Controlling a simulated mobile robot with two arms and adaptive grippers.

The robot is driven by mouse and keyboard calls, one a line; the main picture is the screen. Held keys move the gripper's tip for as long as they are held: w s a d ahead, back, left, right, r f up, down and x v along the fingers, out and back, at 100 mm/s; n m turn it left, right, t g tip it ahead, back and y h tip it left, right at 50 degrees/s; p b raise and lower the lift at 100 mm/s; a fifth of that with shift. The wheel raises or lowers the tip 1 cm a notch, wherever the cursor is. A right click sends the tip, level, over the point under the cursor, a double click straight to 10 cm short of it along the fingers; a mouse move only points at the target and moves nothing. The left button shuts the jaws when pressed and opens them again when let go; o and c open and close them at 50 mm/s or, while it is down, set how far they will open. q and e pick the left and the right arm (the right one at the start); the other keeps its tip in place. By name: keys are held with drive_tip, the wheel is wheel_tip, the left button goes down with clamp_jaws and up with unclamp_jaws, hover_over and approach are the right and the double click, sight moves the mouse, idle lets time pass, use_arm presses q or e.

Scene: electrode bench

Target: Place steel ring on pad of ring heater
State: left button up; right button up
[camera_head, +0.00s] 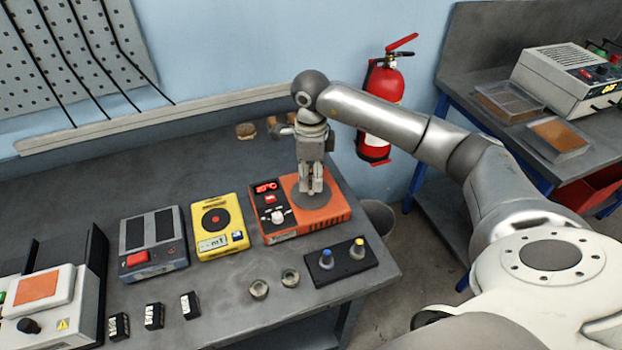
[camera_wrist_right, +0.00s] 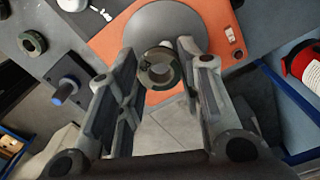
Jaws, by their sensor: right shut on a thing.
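The ring heater (camera_head: 338,213) is an orange box with a red display and a round grey pad (camera_head: 306,204) on top; the pad also shows in the wrist view (camera_wrist_right: 165,22). My right gripper (camera_head: 312,190) points down over the pad. In the right wrist view it (camera_wrist_right: 160,60) is shut on a steel ring (camera_wrist_right: 160,80) with a greenish outer edge, held between the fingertips. The ring overlaps the pad's near edge in that view; I cannot tell whether it touches. In the head view the fingers hide the ring. My left gripper is not in view.
Two similar rings (camera_head: 258,289) (camera_head: 290,277) lie on the bench in front, beside a black stand with blue and yellow knobs (camera_head: 341,262). A yellow device (camera_head: 219,227) and a grey device (camera_head: 152,243) stand left of the heater. A fire extinguisher (camera_head: 379,110) hangs behind.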

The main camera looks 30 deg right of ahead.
sight(311, 184)
drive_tip(key=shift+w+d+f+p, duration=0.15)
drive_tip(key=shift+w+f+p, duration=0.1)
drive_tip(key=shift+f+p, duration=0.25)
wheel_tip(311, 184, down, 2)
drive_tip(key=shift+f+p, duration=0.15)
drive_tip(key=shift+p, duration=0.45)
drive_tip(key=shift+f, duration=0.25)
drive_tip(key=shift+f, duration=0.1)
drive_tip(key=shift+f+b, duration=0.15)
drive_tip(key=shift+b, duration=0.15)
drive_tip(key=o, duration=1.1)
